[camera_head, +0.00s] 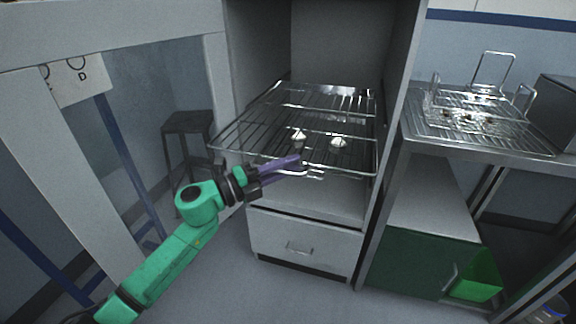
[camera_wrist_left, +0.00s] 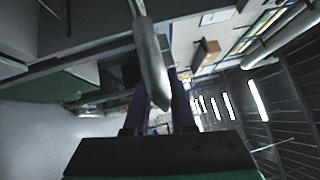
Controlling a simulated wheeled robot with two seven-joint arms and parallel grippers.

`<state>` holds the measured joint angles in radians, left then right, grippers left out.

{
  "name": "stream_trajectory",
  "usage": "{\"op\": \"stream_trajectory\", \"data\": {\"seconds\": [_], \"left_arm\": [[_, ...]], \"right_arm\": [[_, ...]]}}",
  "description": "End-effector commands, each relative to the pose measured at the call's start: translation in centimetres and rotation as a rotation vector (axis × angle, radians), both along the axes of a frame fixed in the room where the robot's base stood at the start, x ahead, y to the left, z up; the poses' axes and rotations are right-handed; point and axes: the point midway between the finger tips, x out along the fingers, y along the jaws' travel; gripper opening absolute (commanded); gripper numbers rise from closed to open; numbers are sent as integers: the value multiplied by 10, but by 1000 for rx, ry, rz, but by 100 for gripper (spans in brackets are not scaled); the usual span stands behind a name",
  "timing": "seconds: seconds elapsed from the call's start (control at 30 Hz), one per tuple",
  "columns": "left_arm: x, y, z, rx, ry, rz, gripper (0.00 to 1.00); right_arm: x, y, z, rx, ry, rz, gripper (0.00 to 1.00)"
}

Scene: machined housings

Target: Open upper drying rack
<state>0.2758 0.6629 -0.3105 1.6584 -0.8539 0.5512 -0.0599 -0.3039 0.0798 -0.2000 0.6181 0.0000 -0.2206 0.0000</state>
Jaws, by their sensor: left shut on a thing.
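The upper drying rack (camera_head: 285,101) is a wire shelf in the tall grey cabinet. Its front edge sticks out past the cabinet opening. My left gripper (camera_head: 296,162), with purple fingers on a green arm, is at the rack's front edge and shut on the rack's front handle. In the left wrist view a rounded metal bar (camera_wrist_left: 152,70), blurred and close, passes between the dark fingers. My right gripper is not in view.
Small white parts (camera_head: 338,142) lie on the rack. A drawer (camera_head: 304,246) with a handle is below it. A metal table (camera_head: 480,146) at right carries a wire basket (camera_head: 462,103). A dark stool (camera_head: 188,122) stands at left. The floor before the cabinet looks clear.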

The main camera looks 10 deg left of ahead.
Motion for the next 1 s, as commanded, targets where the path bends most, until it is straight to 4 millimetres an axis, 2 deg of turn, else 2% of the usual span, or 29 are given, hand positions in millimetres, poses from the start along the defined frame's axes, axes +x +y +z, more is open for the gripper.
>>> {"op": "stream_trajectory", "data": {"seconds": [0.03, 0.47, 0.5, 0.53, 1.0], "left_arm": [[0, 1, 10, -10, -16, -1, 0], [0, 1, 10, -10, -16, -1, 0], [0, 1, 10, -10, -16, -1, 35], [0, 1, 10, -9, -15, -1, 45], [-1, 1, 3, -4, -5, 0, 45]], "right_arm": [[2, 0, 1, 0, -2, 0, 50], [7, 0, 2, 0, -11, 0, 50], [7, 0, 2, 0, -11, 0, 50], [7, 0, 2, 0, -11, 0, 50], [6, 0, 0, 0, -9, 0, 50]]}}
